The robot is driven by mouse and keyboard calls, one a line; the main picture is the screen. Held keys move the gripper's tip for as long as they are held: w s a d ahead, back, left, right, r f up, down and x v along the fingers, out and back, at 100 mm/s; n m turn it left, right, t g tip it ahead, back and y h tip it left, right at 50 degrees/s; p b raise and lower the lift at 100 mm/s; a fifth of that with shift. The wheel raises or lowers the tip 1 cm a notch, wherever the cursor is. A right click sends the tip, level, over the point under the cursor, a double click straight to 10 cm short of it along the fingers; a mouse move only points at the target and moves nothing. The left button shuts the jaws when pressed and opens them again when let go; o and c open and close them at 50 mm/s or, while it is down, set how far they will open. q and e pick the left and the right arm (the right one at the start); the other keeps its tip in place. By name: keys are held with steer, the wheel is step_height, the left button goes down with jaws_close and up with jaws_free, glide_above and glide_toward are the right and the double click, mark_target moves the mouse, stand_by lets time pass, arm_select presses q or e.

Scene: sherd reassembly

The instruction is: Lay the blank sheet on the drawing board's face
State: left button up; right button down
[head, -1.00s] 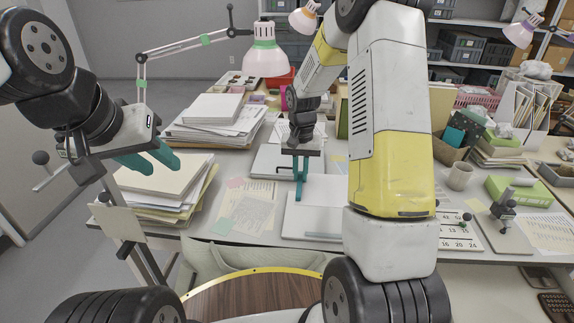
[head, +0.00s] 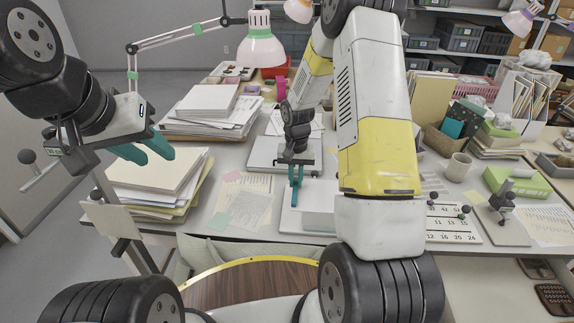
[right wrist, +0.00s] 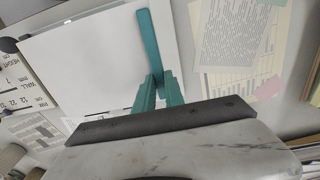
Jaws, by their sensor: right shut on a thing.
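My right gripper (head: 295,203) is shut, with its teal fingers pointing down at the front middle of the table. A blank white sheet (head: 319,202) lies just right of the fingertips, its near part greyer. In the right wrist view my right gripper (right wrist: 156,82) is over a broad white surface (right wrist: 95,60); the grip itself is hard to make out. A pale flat board (head: 288,222) is under the sheet, and I cannot tell how closely they touch. My left gripper (head: 143,152) is at the left, with teal fingers apart and empty, above a paper stack.
A paper stack (head: 150,180) stands at the left and another (head: 215,112) behind it. A printed page (head: 245,205) lies left of the board. A pale slab (head: 265,152) lies behind.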

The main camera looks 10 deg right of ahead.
steer(key=shift+r, duration=0.1)
stand_by(0.3)
steer(key=shift+s+a+r+n, duration=0.1)
steer(key=shift+s+r+n, duration=0.2)
steer(key=shift+s+r, duration=0.2)
steer(key=shift+n, duration=0.9)
steer(key=s+r, duration=0.1)
steer(key=r, duration=0.1)
steer(key=s+r, duration=0.1)
steer(key=shift+s+a+r, duration=0.1)
steer(key=shift+s+a, duration=0.15)
steer(key=shift+s, duration=0.1)
steer(key=w, duration=0.1)
steer(key=w+m, duration=0.1)
steer(key=w+f+m, duration=0.1)
steer(key=shift+d, duration=0.3)
steer(key=f, duration=0.5)
steer(key=shift+w, duration=0.3)
steer(key=shift+f, duration=2.05)
steer(key=shift+f, duration=0.5)
